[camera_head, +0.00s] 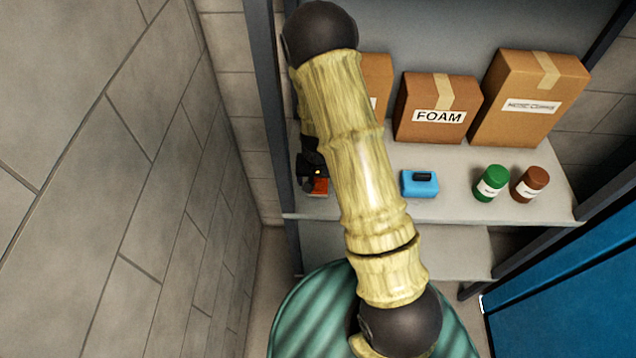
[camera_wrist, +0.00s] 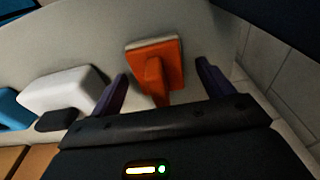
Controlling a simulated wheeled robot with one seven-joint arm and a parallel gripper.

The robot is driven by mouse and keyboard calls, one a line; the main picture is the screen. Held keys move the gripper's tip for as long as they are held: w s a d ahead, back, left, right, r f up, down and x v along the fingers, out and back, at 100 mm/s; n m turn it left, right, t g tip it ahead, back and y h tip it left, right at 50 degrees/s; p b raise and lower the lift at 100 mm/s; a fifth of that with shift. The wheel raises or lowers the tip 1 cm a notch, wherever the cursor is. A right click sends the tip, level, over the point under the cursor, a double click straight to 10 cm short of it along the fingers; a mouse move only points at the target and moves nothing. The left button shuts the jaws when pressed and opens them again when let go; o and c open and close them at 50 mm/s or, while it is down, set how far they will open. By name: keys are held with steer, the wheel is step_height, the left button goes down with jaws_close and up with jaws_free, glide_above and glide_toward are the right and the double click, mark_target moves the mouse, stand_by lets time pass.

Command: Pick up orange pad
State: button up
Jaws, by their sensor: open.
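The orange pad (camera_head: 318,186) lies on the grey shelf near its left end in the head view, partly hidden by my gripper and arm. In the wrist view the orange pad (camera_wrist: 157,66) shows a flat orange plate with a pale edge and a raised orange handle pointing toward my gripper. My gripper (camera_wrist: 160,90) is open, with one dark finger on each side of the handle. The handle's near end lies between the fingers. I cannot tell whether either finger touches it. In the head view my gripper (camera_head: 312,172) is mostly hidden behind my arm.
A white block (camera_wrist: 62,90) lies beside the pad on the shelf (camera_head: 455,205). A blue block (camera_head: 420,184), a green jar (camera_head: 490,183) and a brown jar (camera_head: 529,184) stand further right. Cardboard boxes, one marked FOAM (camera_head: 437,105), stand behind. A shelf post (camera_head: 268,110) is close at left.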

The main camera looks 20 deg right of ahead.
steer(key=shift+d, duration=0.1)
steer(key=shift+c, duration=0.4)
steer(key=c, duration=1)
step_height(320, 180, up, 10)
steer(key=shift+r+b, duration=0.1)
steer(key=shift+b, duration=0.6)
steer(key=o, duration=0.4)
steer(key=shift+c, duration=1.4)
